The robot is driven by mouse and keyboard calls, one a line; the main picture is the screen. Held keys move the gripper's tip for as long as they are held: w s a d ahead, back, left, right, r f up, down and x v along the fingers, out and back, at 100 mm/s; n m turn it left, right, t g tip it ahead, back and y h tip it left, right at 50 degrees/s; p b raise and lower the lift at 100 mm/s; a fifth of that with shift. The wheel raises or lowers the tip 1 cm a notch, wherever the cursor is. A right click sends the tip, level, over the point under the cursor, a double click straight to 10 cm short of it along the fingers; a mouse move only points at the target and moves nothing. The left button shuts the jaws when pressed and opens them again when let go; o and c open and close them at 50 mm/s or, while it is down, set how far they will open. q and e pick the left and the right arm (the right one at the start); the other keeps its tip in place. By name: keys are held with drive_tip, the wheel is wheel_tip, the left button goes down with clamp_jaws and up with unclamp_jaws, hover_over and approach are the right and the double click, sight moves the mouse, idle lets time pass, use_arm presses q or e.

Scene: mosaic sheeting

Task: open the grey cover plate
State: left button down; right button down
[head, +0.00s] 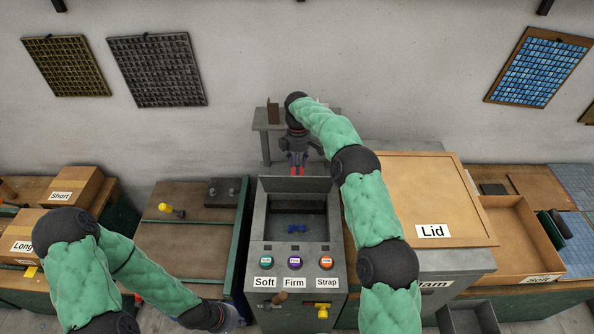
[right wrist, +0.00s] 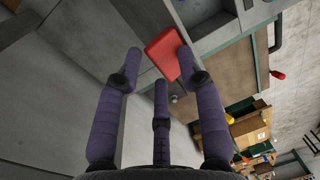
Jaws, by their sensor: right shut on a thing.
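The grey cover plate (head: 296,186) stands raised at the back edge of the grey machine's opening, with its face towards me. Inside the opening a blue piece (head: 297,228) shows. My right gripper (head: 297,168) is at the plate's top edge, its arm reaching over from the right. In the right wrist view its purple fingers are shut on a red handle (right wrist: 163,53); how the handle joins the plate is not clear. My left gripper (head: 229,318) is low in the head view, left of the machine, its fingers mostly hidden.
A wooden Lid board (head: 430,190) lies to the right, beside an open wooden tray (head: 520,225). A bench with a yellow-knobbed lever (head: 166,208) stands left.

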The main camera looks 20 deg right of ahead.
use_arm(q)
drive_tip(key=shift+r+p, duration=0.3)
use_arm(e)
drive_tip(key=shift+w+d+f, duration=0.15)
drive_tip(key=shift+w+f, duration=0.1)
drive_tip(key=shift+f, duration=0.4)
drive_tip(key=shift+w+d+f, duration=0.1)
drive_tip(key=shift+w+f, duration=0.1)
drive_tip(key=shift+f, duration=0.4)
drive_tip(key=shift+w, duration=0.1)
drive_tip(key=c, duration=1.1)
unclamp_jaws()
drive_tip(key=o, duration=0.6)
drive_tip(key=shift+w+d+f, duration=0.1)
drive_tip(key=shift+w+f, duration=0.15)
drive_tip(key=shift+w, duration=0.1)
drive_tip(key=shift+c, duration=0.2)
drive_tip(key=r, duration=0.4)
drive_tip(key=w+r, duration=0.1)
drive_tip(key=r, duration=0.2)
drive_tip(key=shift+d+r, duration=0.1)
drive_tip(key=c, duration=0.6)
use_arm(q)
drive_tip(key=shift+w+d, duration=0.15)
drive_tip(key=shift+w, duration=0.25)
use_arm(e)
drive_tip(key=shift+o, duration=0.2)
drive_tip(key=shift+w+r, duration=0.1)
drive_tip(key=shift+r, duration=0.4)
drive_tip(key=shift+r, duration=0.15)
